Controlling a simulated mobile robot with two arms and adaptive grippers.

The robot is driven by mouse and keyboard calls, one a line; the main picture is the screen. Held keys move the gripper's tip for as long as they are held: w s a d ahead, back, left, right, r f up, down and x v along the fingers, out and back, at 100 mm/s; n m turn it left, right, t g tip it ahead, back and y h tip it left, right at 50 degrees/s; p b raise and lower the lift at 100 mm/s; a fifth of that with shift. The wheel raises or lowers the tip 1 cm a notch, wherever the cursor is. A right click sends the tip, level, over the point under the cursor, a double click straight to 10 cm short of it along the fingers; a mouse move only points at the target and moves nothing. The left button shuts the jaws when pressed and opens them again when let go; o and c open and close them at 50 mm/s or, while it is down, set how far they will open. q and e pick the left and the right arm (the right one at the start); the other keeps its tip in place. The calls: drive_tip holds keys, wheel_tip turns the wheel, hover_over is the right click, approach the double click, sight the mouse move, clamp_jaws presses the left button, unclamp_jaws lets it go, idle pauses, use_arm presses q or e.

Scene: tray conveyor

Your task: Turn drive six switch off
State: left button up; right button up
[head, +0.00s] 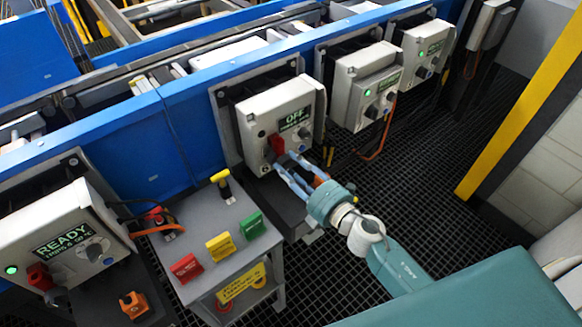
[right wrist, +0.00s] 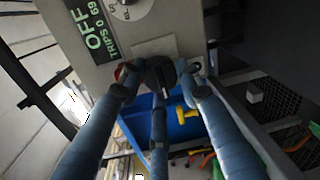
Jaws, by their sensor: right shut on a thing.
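A pale grey drive box (head: 255,122) hangs on the blue conveyor rail, its screen (head: 297,117) reading OFF. The screen also shows in the right wrist view (right wrist: 95,38). A red switch (head: 276,142) sits low on the box's front; part of it shows in the right wrist view (right wrist: 123,69), behind the fingers. My right gripper (head: 284,163) is at this switch, its fingers closed around the dark handle (right wrist: 159,73). The fingers hide part of the handle. My left gripper is not in view.
A similar box (head: 55,240) at the left reads READY with a green lamp. Two more boxes (head: 362,85) (head: 425,45) with green lamps hang farther right. A grey stand (head: 205,225) with red, yellow and green tags stands left of my gripper. Dark grating floor lies right.

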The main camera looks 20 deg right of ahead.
drive_tip(key=shift+a+f, duration=0.1)
drive_tip(key=o, duration=1.2)
drive_tip(key=shift+c, duration=0.2)
drive_tip(key=v, duration=1.2)
